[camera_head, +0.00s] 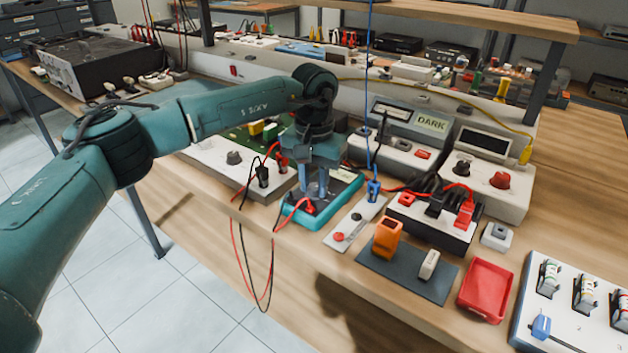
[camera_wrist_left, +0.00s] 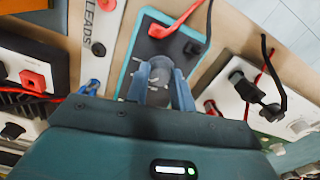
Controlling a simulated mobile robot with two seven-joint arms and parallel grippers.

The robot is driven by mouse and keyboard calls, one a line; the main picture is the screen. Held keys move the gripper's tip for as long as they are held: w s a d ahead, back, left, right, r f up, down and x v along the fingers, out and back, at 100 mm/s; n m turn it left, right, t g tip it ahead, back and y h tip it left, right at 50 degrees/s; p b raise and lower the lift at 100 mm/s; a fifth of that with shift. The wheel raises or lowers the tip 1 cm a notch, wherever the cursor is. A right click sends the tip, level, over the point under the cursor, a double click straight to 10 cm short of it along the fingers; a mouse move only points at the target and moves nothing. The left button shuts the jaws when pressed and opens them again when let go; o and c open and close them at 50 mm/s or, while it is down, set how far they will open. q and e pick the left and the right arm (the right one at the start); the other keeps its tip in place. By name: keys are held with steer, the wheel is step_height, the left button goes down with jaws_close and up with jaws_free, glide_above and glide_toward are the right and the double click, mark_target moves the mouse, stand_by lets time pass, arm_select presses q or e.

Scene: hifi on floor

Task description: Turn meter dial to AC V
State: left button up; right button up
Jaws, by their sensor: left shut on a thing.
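The meter (camera_head: 343,196) is a teal-edged unit with a dark face, lying on the wooden bench near its front edge. A red plug sits in its near end. In the left wrist view the meter (camera_wrist_left: 152,22) shows its red plug and a black socket at the top. My left gripper (camera_head: 318,190) points down over the meter face. In the wrist view its blue fingers (camera_wrist_left: 161,88) are closed on the grey round dial (camera_wrist_left: 160,68) from both sides. The arm and fingers hide much of the dial and its markings, so its setting cannot be read. My right gripper is not in view.
A white panel with a knob (camera_head: 234,157) stands left of the meter, with red and black leads hanging over the bench edge. A white leads strip (camera_head: 352,228), grey mat with an orange block (camera_head: 387,237) and red tray (camera_head: 486,288) lie to the right.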

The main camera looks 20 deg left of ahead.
mark_target(314, 187)
arm_select(q)
steer(key=o, duration=1)
step_height(314, 187, up, 13)
steer(key=shift+r+p, duration=0.15)
steer(key=shift+p, duration=0.2)
